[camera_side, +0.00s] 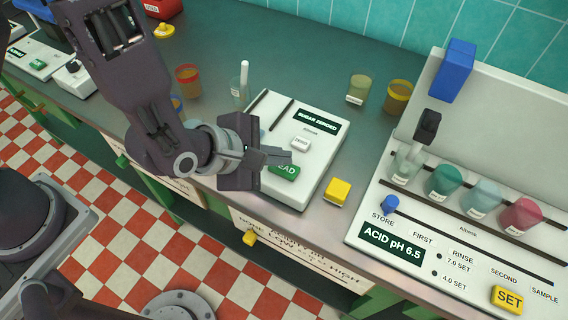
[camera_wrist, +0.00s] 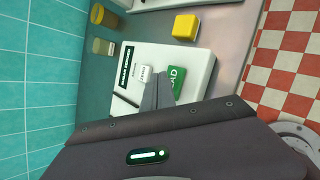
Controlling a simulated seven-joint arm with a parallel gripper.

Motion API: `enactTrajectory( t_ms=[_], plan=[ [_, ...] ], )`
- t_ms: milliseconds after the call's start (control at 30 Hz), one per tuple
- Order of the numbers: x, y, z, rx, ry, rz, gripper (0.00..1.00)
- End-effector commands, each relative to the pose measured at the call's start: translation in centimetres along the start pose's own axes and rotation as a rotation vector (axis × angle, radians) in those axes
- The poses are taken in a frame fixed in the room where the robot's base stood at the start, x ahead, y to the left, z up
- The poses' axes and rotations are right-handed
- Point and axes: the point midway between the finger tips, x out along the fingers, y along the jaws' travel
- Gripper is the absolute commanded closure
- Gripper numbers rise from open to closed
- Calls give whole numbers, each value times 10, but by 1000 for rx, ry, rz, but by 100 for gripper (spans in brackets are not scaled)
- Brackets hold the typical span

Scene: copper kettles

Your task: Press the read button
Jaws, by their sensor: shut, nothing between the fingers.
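The green read button (camera_side: 286,172) is on the front part of a white instrument (camera_side: 325,150) on the metal counter, its lettering partly hidden by my fingers. My gripper (camera_side: 290,157) is shut and empty, with its fingertips over the instrument, close to the read button. In the wrist view the green button (camera_wrist: 178,84) shows just right of my fingertips (camera_wrist: 160,75). A small white button (camera_wrist: 144,73) is just left of them. I cannot tell whether the fingertips touch the instrument. Its display (camera_side: 317,119) reads "SUGAR ZEROED".
A yellow block (camera_side: 337,190) stands right of the instrument. Cups (camera_side: 358,89) stand behind it, and a beaker with a white stick (camera_side: 240,92) is at its back left. A pH meter (camera_side: 470,225) with several coloured beakers is at the right. The counter's front edge is close.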

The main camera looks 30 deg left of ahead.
Motion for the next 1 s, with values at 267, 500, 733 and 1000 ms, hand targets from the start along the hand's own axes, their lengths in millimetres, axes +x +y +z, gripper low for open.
enactTrajectory(
  t_ms=[267,500,733,1000],
  plan=[
    [4,-2,-3,0,1,0,100],
    [4,-3,-3,1,1,0,100],
    [6,-4,-4,1,0,0,100],
    [8,-6,-6,1,1,0,100]
  ],
)
